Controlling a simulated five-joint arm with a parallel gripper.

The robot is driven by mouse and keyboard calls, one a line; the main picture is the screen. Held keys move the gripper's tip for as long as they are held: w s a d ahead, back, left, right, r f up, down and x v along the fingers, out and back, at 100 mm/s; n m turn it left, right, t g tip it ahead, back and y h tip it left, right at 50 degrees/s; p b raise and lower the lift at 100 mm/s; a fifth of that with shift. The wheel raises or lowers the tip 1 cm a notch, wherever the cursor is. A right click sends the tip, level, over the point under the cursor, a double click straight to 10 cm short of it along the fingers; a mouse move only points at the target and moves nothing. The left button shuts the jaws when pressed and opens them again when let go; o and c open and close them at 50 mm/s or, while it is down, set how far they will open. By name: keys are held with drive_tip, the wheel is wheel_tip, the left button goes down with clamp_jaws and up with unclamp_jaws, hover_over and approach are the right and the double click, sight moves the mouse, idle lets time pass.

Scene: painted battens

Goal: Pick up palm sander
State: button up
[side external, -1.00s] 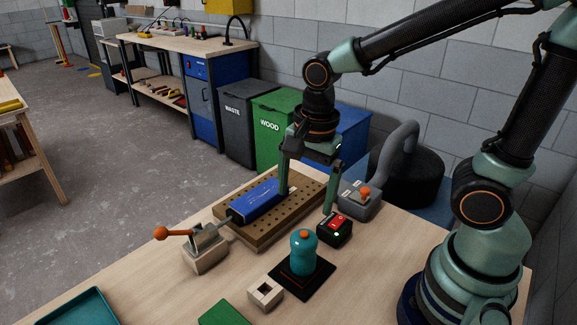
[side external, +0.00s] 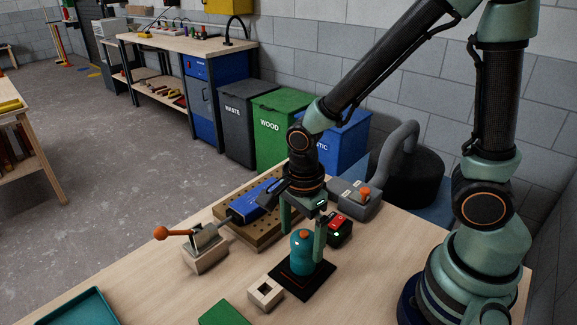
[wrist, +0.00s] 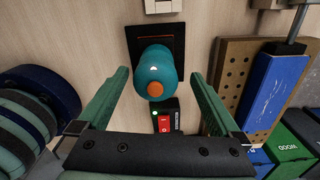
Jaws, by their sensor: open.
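The palm sander (side external: 302,257) is a teal upright body with an orange button on top. It stands on a square black pad (side external: 314,282) on the wooden bench. My gripper (side external: 302,244) is open, pointing down over the sander, one finger to each side of it in the picture. In the wrist view the sander (wrist: 155,68) shows between the two open green fingers of my gripper (wrist: 160,74), with a gap on both sides. I cannot tell how far down the fingertips reach beside it.
A black switch box with a red rocker (side external: 340,226) stands close behind the sander. A perforated board (side external: 262,238) carries a blue block (side external: 250,203) held by a toggle clamp (side external: 205,243). A small wooden block (side external: 265,293) lies in front. A grey hose unit (side external: 357,197) stands behind.

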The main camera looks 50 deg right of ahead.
drive_tip(key=f, duration=0.3)
drive_tip(key=shift+s+f, duration=0.25)
drive_tip(key=shift+s, duration=0.05)
drive_tip(key=shift+f, duration=0.55)
drive_tip(key=shift+w, duration=0.1)
clamp_jaws()
